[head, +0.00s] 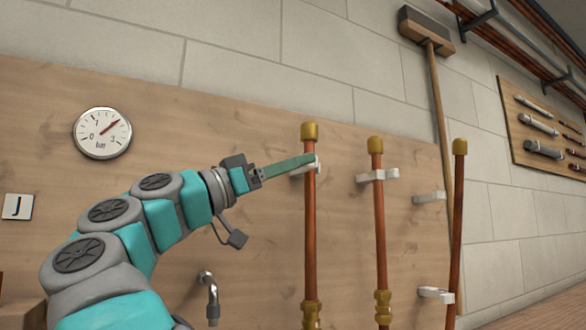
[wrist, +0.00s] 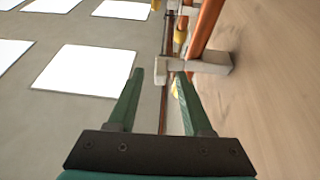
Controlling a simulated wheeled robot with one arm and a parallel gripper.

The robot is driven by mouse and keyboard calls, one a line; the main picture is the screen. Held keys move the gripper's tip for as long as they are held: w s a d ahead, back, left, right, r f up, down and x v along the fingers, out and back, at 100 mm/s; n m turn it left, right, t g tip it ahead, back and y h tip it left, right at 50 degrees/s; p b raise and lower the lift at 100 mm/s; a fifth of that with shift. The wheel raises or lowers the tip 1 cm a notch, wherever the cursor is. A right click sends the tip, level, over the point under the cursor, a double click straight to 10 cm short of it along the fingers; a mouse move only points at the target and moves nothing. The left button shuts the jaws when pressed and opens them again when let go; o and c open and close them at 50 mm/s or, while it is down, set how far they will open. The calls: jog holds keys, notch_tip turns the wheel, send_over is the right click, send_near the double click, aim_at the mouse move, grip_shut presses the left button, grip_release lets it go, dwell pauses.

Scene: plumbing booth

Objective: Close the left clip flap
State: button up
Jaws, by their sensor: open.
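The left clip (head: 317,163) is a pale grey bracket on the wooden board, around or against the left copper pipe (head: 310,215). My gripper's green fingers (head: 308,159) reach across the pipe at the clip's height and partly hide the clip. In the wrist view my gripper (wrist: 160,75) is open, with its two fingertips apart and nothing clearly held between them. A pale clip (wrist: 208,64) lies just beyond the fingertips, with its squarish end in front of the gap. I cannot tell exactly how the flap stands or whether a finger touches it.
The middle copper pipe (head: 379,235) stands at a clip (head: 377,176). The right pipe (head: 456,230) leans beside two more clips (head: 429,198) (head: 435,294). A tap (head: 210,298) and a gauge (head: 103,133) are on the board. A broom (head: 436,90) leans at the wall.

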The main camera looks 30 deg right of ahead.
jog(key=shift+d+r, duration=0.1)
jog(key=shift+d, duration=0.05)
jog(key=shift+c, duration=0.2)
grip_shut()
dwell(0.3)
